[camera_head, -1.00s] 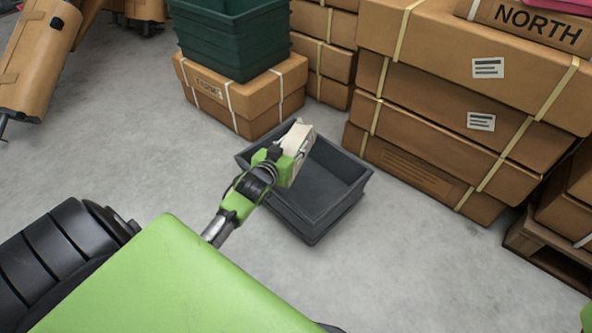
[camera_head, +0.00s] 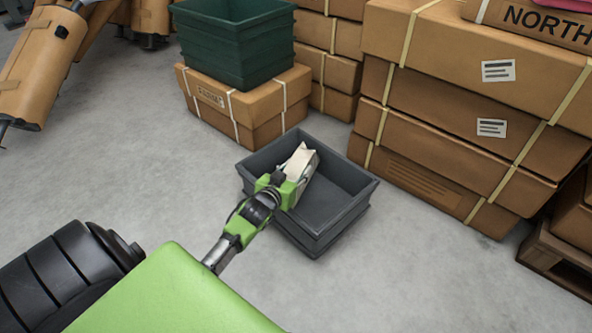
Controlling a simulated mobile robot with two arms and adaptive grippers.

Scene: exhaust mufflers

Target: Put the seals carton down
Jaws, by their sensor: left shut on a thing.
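The seals carton (camera_head: 301,162) is a small pale box with a cream top. My left gripper (camera_head: 293,183) is shut on it. The gripper hides the carton's near end. The carton is tilted and overlaps the left part of an open dark grey bin (camera_head: 318,238) on the floor. It looks to be at or just inside the bin's opening; I cannot tell whether it touches the bin floor. The visible right part of the bin's inside is empty. My right gripper is not in view.
Long strapped cartons (camera_head: 455,150) are stacked right behind the bin. A green crate (camera_head: 238,45) stands on a strapped carton (camera_head: 262,120) at the back. A wooden pallet (camera_head: 553,258) is at the right. Grey floor (camera_head: 130,165) is clear to the left.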

